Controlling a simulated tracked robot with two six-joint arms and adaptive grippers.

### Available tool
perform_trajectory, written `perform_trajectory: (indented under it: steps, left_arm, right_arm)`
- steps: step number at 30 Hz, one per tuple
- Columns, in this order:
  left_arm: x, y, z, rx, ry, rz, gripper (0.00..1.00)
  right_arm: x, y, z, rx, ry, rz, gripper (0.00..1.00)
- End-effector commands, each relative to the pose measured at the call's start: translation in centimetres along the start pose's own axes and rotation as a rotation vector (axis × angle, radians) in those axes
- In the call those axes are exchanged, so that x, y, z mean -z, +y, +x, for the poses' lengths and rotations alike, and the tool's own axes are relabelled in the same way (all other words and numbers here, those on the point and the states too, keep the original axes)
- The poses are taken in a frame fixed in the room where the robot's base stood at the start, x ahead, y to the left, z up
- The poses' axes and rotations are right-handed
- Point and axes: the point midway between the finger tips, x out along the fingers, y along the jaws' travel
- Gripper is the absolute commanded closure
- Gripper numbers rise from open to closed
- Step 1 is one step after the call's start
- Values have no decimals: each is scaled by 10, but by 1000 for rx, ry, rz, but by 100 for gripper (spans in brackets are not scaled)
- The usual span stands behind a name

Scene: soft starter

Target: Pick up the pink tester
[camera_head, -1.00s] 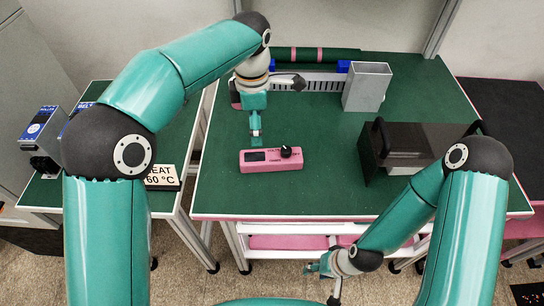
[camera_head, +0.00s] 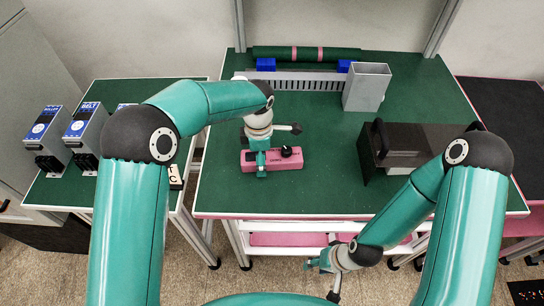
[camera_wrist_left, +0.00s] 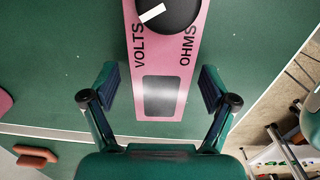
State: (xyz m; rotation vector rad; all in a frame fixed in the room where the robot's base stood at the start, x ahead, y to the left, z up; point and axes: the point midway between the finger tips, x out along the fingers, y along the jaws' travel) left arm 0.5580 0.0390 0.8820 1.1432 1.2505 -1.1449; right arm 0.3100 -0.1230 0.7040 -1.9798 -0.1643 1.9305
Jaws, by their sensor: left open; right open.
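The pink tester (camera_head: 287,163) lies on the green table top (camera_head: 320,190), with a black knob on its right part. In the left wrist view the tester (camera_wrist_left: 188,50) shows its grey display, the words VOLTS and OHMS, and the black knob. My left gripper (camera_head: 261,168) is over the tester's left part in the head view and hides some of it. In the wrist view my open left gripper (camera_wrist_left: 160,88) has one finger on each side of the display end, with gaps to both sides. My right gripper (camera_head: 318,265) is open and empty, low in front of the table.
A black case with a handle (camera_head: 405,150) stands right of the tester. A grey open box (camera_head: 367,88), a slotted grey rail (camera_head: 305,82) and a green roll (camera_head: 307,53) are at the back. Blue-labelled units (camera_head: 45,140) stand on the left table. The table front is clear.

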Motion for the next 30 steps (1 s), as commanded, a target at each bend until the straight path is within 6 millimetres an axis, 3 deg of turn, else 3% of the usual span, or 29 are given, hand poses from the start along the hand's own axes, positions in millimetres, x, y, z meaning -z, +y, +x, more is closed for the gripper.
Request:
perform_trajectory:
  steps: [8, 21, 30]
  left_arm:
    - [0, 0, 3, 0, 0, 0, 16]
    - [0, 0, 2, -2, -1, 0, 88]
    - [0, 1, 0, -3, -1, -1, 88]
  right_arm:
    - [0, 0, 0, 0, 0, 0, 58]
    - [0, 0, 0, 0, 0, 0, 58]
    - [0, 0, 0, 0, 0, 0, 58]
